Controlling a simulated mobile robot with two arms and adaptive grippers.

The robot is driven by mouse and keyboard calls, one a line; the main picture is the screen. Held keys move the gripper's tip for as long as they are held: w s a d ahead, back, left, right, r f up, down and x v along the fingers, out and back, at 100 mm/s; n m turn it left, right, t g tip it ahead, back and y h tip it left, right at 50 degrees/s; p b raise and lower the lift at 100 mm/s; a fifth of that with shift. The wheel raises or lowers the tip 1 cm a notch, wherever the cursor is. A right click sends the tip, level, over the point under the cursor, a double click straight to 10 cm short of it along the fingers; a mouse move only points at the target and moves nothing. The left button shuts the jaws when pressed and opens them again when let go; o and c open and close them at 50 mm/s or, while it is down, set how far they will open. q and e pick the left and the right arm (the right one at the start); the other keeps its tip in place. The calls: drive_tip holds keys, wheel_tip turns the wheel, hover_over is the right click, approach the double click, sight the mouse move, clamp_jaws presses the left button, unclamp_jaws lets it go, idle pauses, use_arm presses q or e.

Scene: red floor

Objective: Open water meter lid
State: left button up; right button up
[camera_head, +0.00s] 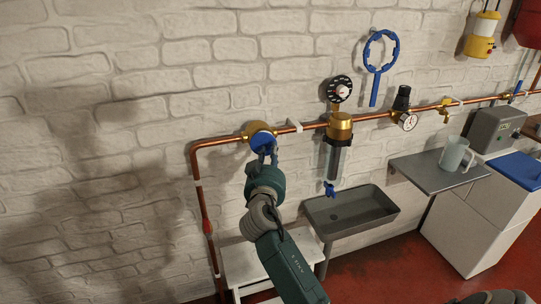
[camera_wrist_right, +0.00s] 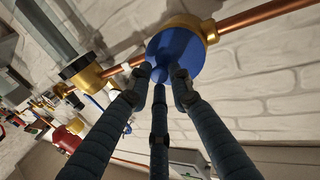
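The water meter is a round brass body (camera_head: 253,129) on the copper pipe along the wall, with a blue lid (camera_head: 262,140) on its front. In the right wrist view the blue lid (camera_wrist_right: 178,55) appears closed, with a small tab (camera_wrist_right: 160,74) at its near edge. My right gripper (camera_head: 267,152) is right at the lid in the head view. In the right wrist view its fingers (camera_wrist_right: 157,88) are spread with gaps between the tips, around the tab. Whether a fingertip touches the lid is unclear.
Right of the meter are a brass water filter (camera_head: 340,128), a pressure gauge (camera_head: 408,121) and a blue ring wrench (camera_head: 380,52) on the wall. The wall left of the pipe is clear.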

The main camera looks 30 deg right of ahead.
drive_tip(key=o, duration=0.3)
drive_tip(key=shift+r, duration=0.3)
drive_tip(key=shift+f, duration=0.15)
drive_tip(key=v, duration=1.2)
